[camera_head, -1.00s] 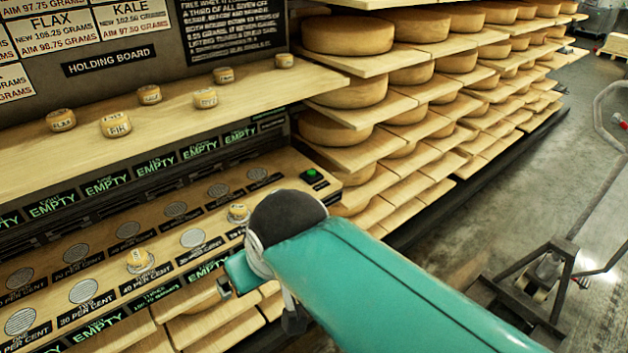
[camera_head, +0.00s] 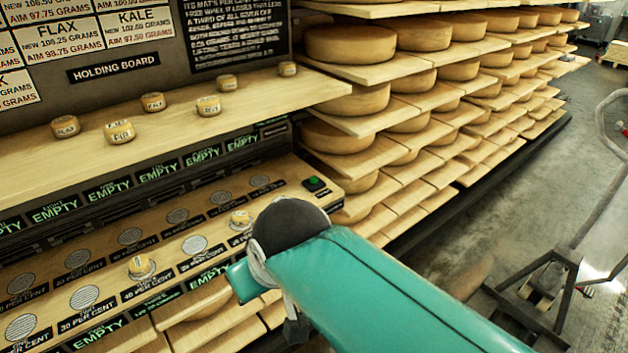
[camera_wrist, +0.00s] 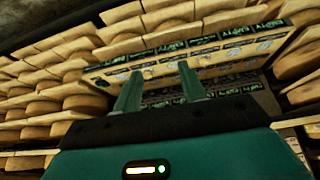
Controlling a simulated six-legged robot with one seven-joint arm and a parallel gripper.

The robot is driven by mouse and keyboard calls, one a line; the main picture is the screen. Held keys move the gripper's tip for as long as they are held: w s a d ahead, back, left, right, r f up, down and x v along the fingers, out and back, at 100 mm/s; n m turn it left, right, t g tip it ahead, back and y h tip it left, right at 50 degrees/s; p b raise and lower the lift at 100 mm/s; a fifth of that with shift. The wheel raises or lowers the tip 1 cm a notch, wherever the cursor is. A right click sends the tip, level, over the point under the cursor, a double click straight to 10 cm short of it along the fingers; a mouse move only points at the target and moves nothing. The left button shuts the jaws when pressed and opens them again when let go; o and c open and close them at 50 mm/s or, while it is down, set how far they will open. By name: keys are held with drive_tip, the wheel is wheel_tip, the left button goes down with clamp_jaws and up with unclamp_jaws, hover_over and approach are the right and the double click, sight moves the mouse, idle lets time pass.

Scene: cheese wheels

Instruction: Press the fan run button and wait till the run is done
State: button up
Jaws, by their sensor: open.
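The green fan run button (camera_head: 314,183) sits on a small black plate at the right end of the wooden panel (camera_head: 60,275). My gripper is mostly hidden behind my teal arm in the head view, left of and below the button. In the wrist view my gripper (camera_wrist: 160,72) has its two teal fingers apart, with nothing held between them. The panel with green labels shows beyond the fingertips. Small cheeses stand on two of the panel's round vents, one nearer (camera_head: 140,267) and one farther right (camera_head: 240,220).
A wooden holding shelf (camera_head: 180,125) with several small labelled cheeses overhangs the panel's back. Green-lettered EMPTY displays run under it. Racks of large cheese wheels (camera_head: 350,45) stand to the right. A metal cart (camera_head: 550,290) stands on the open floor at far right.

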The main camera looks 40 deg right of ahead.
clamp_jaws()
idle(1.3)
